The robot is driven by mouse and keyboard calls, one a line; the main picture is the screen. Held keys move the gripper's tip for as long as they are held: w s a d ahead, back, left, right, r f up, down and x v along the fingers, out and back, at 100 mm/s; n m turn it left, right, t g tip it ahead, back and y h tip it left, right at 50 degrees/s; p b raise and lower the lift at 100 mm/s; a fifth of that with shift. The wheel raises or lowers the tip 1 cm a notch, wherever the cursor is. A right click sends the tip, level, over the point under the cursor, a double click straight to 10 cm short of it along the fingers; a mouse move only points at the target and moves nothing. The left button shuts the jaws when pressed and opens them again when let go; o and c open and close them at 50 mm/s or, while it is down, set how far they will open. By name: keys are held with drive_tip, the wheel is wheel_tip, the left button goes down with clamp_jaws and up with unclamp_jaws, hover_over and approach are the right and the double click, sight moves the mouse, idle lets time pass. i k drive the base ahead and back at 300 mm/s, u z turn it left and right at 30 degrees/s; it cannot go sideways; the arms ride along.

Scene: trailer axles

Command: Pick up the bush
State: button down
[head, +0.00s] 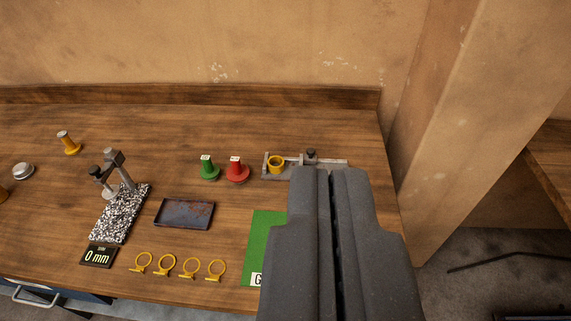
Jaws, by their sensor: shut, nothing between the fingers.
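A short yellow hollow cylinder, which looks like the bush (275,166), stands in a grey metal fixture (333,162) near the back right of the wooden bench. The fixture has a dark knob on it. My gripper (329,172) fills the lower right of the head view, with its two dark grey fingers closed together. Its tips appear just right of and in front of the bush and overlap part of the fixture in the picture. I cannot tell their height above the bench. Nothing shows between the fingers.
Green (208,169) and red (236,172) knobbed pieces stand left of the fixture. A dark tray (185,213), several yellow rings (191,267), a green mat (262,240) and a gauge stand (120,205) are on the bench (330,125). A pillar (455,130) rises at right.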

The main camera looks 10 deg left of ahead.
sight(278, 170)
drive_tip(key=z, duration=0.2)
drive_tip(key=k, duration=0.35)
drive_tip(key=u, duration=0.55)
drive_tip(key=i, duration=1.55)
drive_tip(key=z, duration=0.35)
